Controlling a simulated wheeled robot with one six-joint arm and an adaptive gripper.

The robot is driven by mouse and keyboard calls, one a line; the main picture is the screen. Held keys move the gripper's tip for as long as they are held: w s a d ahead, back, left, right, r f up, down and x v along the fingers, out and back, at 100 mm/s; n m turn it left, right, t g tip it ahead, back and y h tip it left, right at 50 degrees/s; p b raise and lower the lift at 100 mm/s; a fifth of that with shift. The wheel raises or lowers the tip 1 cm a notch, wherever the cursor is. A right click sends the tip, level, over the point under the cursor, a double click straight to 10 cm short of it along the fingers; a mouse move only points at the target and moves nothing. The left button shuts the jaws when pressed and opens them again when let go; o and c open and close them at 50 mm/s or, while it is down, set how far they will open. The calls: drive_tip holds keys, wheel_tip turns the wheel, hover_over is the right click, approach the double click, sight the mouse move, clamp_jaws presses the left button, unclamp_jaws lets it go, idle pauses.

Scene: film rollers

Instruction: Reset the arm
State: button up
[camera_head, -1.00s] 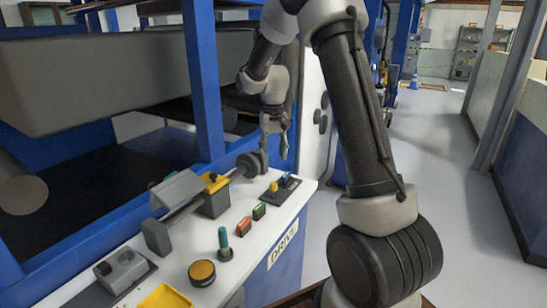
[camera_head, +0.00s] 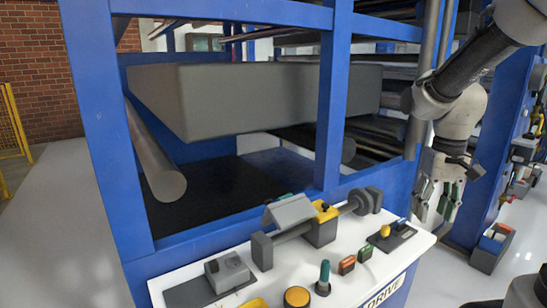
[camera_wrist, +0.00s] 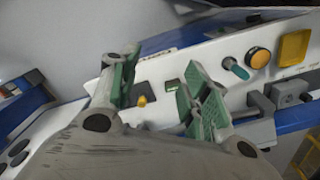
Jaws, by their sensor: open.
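My gripper (camera_head: 438,200) is at the right in the head view, at the right end of the white control panel (camera_head: 345,285), with its fingers pointing down. In the wrist view my gripper (camera_wrist: 160,90) shows two green-padded fingers spread apart with nothing between them. The panel lies beyond the fingertips there. A yellow-topped switch (camera_head: 384,231) stands on the panel to the left of the gripper in the head view. It cannot be told how far the fingertips are from the panel.
The panel carries a teal-topped lever (camera_head: 323,278), an orange round button (camera_head: 297,297), red and green buttons and a grey shaft assembly (camera_head: 290,212). Blue frame posts (camera_head: 333,100) rise behind it. A dark box (camera_head: 492,248) stands on the floor at right. Open floor lies at far left.

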drive_tip(key=s+r+t, duration=0.4)
drive_tip(key=s+r, duration=0.3)
drive_tip(key=s, duration=0.5)
drive_tip(key=shift+s+a+t, duration=0.2)
drive_tip(key=shift+t, duration=0.1)
